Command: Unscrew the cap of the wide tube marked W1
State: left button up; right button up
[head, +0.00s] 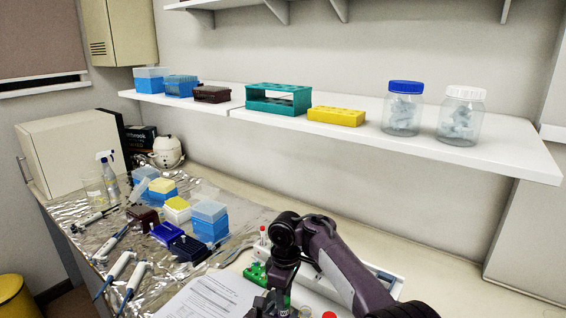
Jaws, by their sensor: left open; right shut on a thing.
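My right gripper (270,302) points down at the bottom edge of the head view, beside a green rack (256,273). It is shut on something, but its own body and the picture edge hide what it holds. A small tube with a red cap (263,232) stands just behind the rack. Another red cap (329,315) shows at the bottom edge, right of the gripper. I cannot read a W1 mark on any tube. My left gripper is not in view.
A white tray (385,277) lies behind my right arm. Printed paper (212,298) lies left of the gripper. Pipettes (122,265), a dark blue rack (188,249) and tip boxes (208,222) crowd the foil-covered left side. A shelf (350,120) with racks and jars hangs above.

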jog(key=m, duration=0.3)
dwell(0.5)
